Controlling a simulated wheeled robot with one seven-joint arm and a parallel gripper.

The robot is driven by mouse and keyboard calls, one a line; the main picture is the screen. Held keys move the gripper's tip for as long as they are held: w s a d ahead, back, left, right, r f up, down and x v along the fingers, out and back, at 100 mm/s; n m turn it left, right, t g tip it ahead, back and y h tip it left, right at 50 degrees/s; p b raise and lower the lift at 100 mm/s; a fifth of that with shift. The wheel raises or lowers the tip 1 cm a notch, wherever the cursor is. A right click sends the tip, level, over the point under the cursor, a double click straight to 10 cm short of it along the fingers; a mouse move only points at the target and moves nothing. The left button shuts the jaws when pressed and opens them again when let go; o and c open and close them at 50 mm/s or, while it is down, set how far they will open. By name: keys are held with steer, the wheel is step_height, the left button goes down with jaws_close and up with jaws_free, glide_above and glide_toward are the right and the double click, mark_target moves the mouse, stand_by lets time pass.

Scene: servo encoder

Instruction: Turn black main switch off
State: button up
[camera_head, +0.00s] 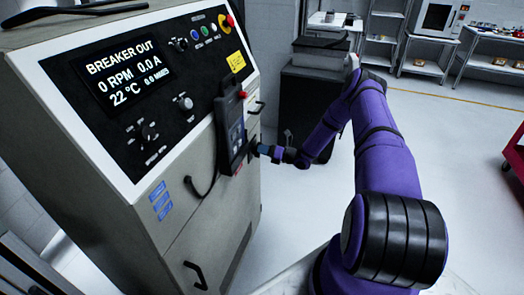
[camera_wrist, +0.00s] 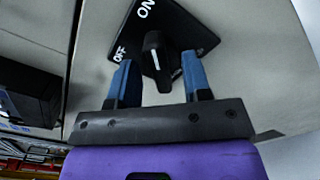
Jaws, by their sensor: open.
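The black main switch (camera_wrist: 155,62) shows in the wrist view, a knob with a white line on a black plate (camera_wrist: 192,35) marked ON and OFF. The line runs roughly up the picture, its upper end towards the ON mark; OFF is to its left. My gripper (camera_wrist: 158,70) is open, with one blue finger on each side of the knob's lower part. I cannot tell whether either finger touches it. In the head view, my gripper (camera_head: 262,150) is at the cabinet's right side, and the switch cannot be made out there.
The grey cabinet (camera_head: 105,150) has a display reading BREAKER OUT, 0 RPM. A black hand-held unit (camera_head: 231,130) hangs on its corner close to my gripper. A dark cabinet (camera_head: 300,100) stands behind my arm. Open floor lies to the right, with a red cart (camera_head: 514,155) at the edge.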

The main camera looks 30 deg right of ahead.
steer(key=shift+w+a, duration=0.25)
steer(key=shift+w, duration=0.1)
jaws_close()
steer(key=shift+n, duration=0.3)
steer(key=shift+s+a+n, duration=0.1)
steer(key=shift+n, duration=2.75)
steer(key=shift+s+a+n, duration=0.1)
steer(key=shift+n, duration=2.8)
steer(key=shift+s+a+n, duration=0.1)
steer(key=shift+n, duration=2.75)
